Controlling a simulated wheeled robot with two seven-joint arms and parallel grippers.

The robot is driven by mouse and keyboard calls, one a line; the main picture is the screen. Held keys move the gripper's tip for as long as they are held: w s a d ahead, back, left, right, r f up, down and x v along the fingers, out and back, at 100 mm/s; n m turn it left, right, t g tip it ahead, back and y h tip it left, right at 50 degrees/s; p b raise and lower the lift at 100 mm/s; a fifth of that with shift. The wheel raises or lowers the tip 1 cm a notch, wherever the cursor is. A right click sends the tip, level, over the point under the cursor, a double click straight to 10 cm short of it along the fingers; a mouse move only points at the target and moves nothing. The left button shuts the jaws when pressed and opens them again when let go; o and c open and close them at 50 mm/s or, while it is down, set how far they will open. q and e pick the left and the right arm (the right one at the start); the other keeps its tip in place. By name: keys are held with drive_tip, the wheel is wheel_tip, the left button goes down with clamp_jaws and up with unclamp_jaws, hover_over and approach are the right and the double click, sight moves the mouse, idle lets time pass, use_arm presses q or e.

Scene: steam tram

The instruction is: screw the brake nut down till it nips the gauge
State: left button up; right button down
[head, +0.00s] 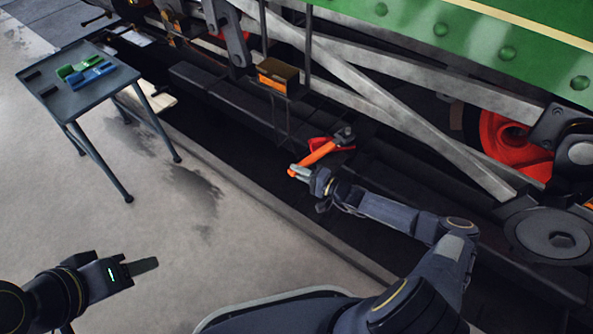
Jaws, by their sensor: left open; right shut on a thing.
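My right gripper (301,173) is shut on the lower end of an orange-handled tool (318,155) beside the tram's underframe. The handle slopes up to the right, to a dark grey head (344,135). A flat red piece (339,146) lies partly behind the handle, next to the head. The brake nut cannot be made out; it may be hidden at the tool's head. I cannot tell whether the red piece is the gauge or whether anything nips it. My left gripper (146,266) is open and empty over the floor at lower left, far from the tool.
A small dark table (118,73) at upper left holds green (77,72) and blue (93,76) pieces. An orange-fronted box (278,75) sits by the grey diagonal bars (392,105). A kerb edge (235,185) borders the dark pit. The floor between is clear.

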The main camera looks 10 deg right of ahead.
drive_tip(key=shift+w+a, duration=0.15)
drive_tip(key=shift+w, duration=0.1)
drive_tip(key=shift+w+a+m+t+h, duration=0.1)
drive_tip(key=shift+w+m+t+h, duration=0.2)
drive_tip(key=shift+h, duration=0.1)
drive_tip(key=shift+s, duration=0.3)
idle(0.6)
drive_tip(key=s+a+p, duration=0.3)
drive_tip(key=a, duration=0.3)
drive_tip(key=shift+s+a+y, duration=0.15)
drive_tip(key=shift+a+y, duration=0.05)
drive_tip(key=shift+y, duration=0.1)
idle(0.5)
drive_tip(key=shift+r, duration=0.1)
drive_tip(key=shift+r, duration=0.1)
